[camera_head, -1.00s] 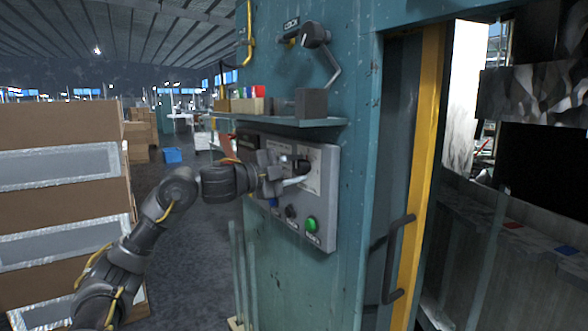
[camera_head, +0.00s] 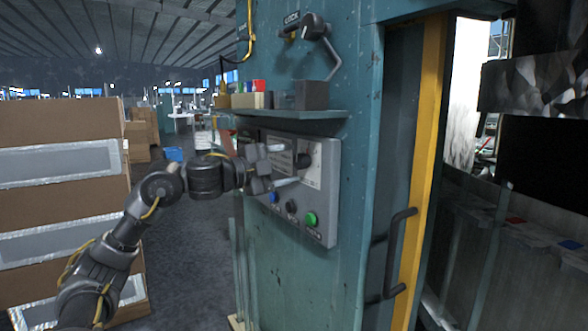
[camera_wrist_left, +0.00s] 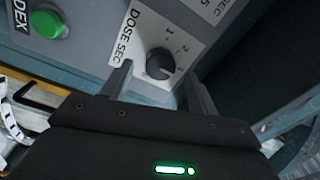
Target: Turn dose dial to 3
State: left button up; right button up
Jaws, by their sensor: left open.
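The dose dial (camera_head: 304,160) is a black knob on a white plate at the upper right of the grey control panel (camera_head: 328,212). In the left wrist view the dial (camera_wrist_left: 160,63) sits beside the words DOSE SEC, with 1, 2 and a partly hidden 3 around it. Its exact setting is hard to read. My left gripper (camera_head: 283,166) is open and empty in front of the panel, to the left of the dial. In the wrist view its fingers (camera_wrist_left: 160,88) stand apart, on either side of the dial and short of it. My right gripper is not in view.
A green button (camera_head: 311,219), a dark knob (camera_head: 291,206) and a blue button (camera_head: 274,197) line the panel's lower part. A shelf (camera_head: 300,116) with small boxes juts out above it. A door handle (camera_head: 392,255) is at right; stacked cartons (camera_head: 60,130) stand at left.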

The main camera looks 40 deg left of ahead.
pick_arm(q)
jog(key=b+v, duration=0.5)
jog(key=v, duration=0.3)
jog(key=shift+a+f, duration=0.1)
